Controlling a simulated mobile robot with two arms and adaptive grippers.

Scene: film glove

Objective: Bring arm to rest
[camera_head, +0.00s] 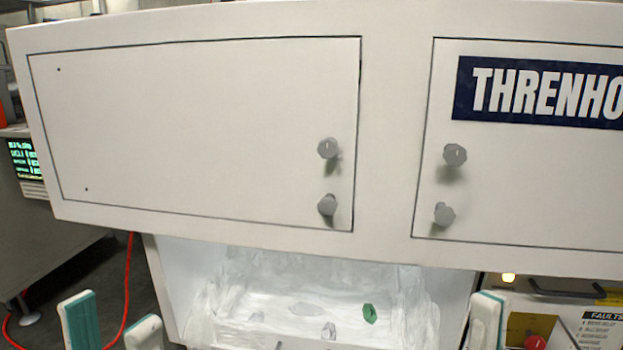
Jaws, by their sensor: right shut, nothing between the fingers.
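My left gripper (111,310) shows at the bottom left, its two pale fingertips with teal pads standing apart and nothing visible between them. My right gripper (487,308) shows at the bottom right, its pale fingertips close together and shut with nothing held. Both grippers are low in the head view, in front of the white machine (390,130). The arms behind the fingers are cut off by the lower edge.
The machine has two closed panels with grey knobs (327,148). Below it is a lit opening with crumpled clear film (265,290) and a green piece (369,314). A red cable (127,280) hangs at left. A red button (537,342) and a faults label (600,330) are at right.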

